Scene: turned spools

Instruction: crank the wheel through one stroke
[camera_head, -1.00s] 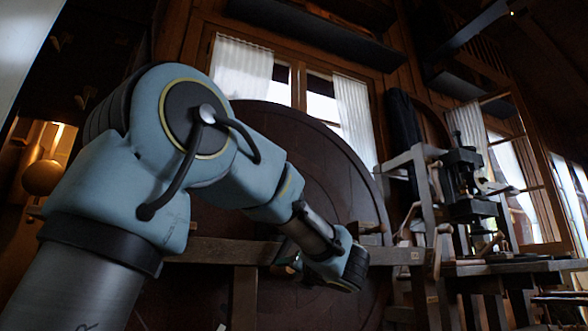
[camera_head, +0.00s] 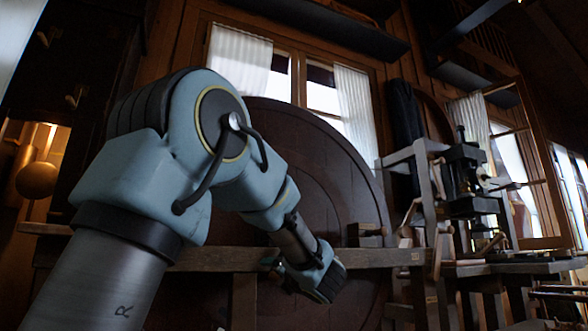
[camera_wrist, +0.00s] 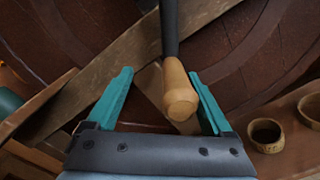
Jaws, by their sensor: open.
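The large dark round wooden wheel (camera_head: 318,165) stands upright behind my arm, below the windows. In the wrist view the wheel's face (camera_wrist: 245,55) fills the background. A crank with a dark rod (camera_wrist: 169,30) and a light turned wooden handle (camera_wrist: 180,95) hangs into view from above. My gripper (camera_wrist: 160,85) is open, with teal fingers apart. The handle appears between the fingers, nearer the right one; I cannot tell whether it touches. In the head view my gripper (camera_head: 322,278) is small and dark, in front of the wheel's lower part, and the crank handle is hidden there.
A wooden beam (camera_head: 215,258) crosses in front of the wheel. A wooden stand with black machinery (camera_head: 466,180) and benches (camera_head: 510,268) are at the right. In the wrist view two small round cups (camera_wrist: 266,135) sit on a wooden shelf at the right.

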